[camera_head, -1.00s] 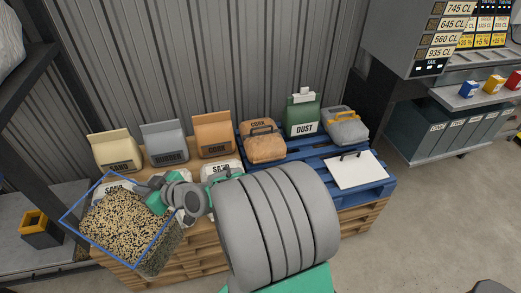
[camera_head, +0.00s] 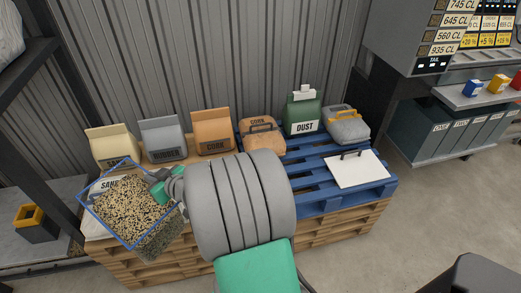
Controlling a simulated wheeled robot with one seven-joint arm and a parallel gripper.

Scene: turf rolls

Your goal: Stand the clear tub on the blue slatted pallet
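The clear tub (camera_head: 130,206) has a blue rim and is full of speckled tan and black granules. It hangs at the left, in front of the left end of the wooden pallets, turned at an angle to them. My gripper (camera_head: 166,188) is at the tub's right rim and appears shut on it; my grey arm hides part of the gripper, and the fingertips are hard to see. The blue slatted pallet (camera_head: 313,178) lies to the right on top of the wooden pallets. My arm covers its front left part.
Paper sacks (camera_head: 212,131) stand along the back left. A dark post (camera_head: 75,110) rises at the left.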

